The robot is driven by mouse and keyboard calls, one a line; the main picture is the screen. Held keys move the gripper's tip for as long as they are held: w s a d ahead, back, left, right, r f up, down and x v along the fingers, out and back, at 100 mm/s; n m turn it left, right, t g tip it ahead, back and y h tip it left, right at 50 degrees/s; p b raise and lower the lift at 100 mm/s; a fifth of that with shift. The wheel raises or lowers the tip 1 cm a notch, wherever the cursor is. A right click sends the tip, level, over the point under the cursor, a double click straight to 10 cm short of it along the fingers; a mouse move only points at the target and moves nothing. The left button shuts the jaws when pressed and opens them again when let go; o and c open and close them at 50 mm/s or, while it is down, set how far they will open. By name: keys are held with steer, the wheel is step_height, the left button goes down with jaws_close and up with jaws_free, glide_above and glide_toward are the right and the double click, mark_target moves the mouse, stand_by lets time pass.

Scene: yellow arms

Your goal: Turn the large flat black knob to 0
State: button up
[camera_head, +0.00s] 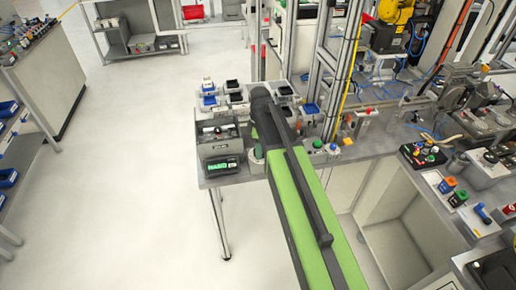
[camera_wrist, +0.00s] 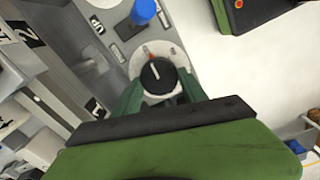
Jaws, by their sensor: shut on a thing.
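In the wrist view a round black knob (camera_wrist: 158,74) with a white pointer line sits on a pale round dial plate (camera_wrist: 176,52). An orange-red mark shows on the plate near the knob's upper edge. My gripper (camera_wrist: 159,82) has its two green fingers on either side of the knob and is shut on it. The pointer line runs nearly up the picture, tilted slightly left. I cannot read any number around the dial. In the head view my green and black arm reaches over the bench and hides the knob and my fingertips.
In the wrist view a blue knob (camera_wrist: 143,11) stands on the same grey panel (camera_wrist: 112,22), close above the dial. A dark box (camera_wrist: 255,12) is at upper right. In the head view a grey device with a green display (camera_head: 221,166) stands left of my arm on the bench.

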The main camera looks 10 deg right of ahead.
steer(key=m, duration=0.4)
steer(key=shift+d, duration=0.1)
steer(key=m, duration=0.4)
steer(key=shift+m, duration=0.4)
steer(key=m, duration=0.4)
steer(key=shift+d+m, duration=0.15)
steer(key=shift+m, duration=0.15)
steer(key=m, duration=1.3)
steer(key=shift+d, duration=0.1)
steer(key=m, duration=0.4)
steer(key=shift+s+m, duration=0.1)
steer(key=shift+m, duration=2.2)
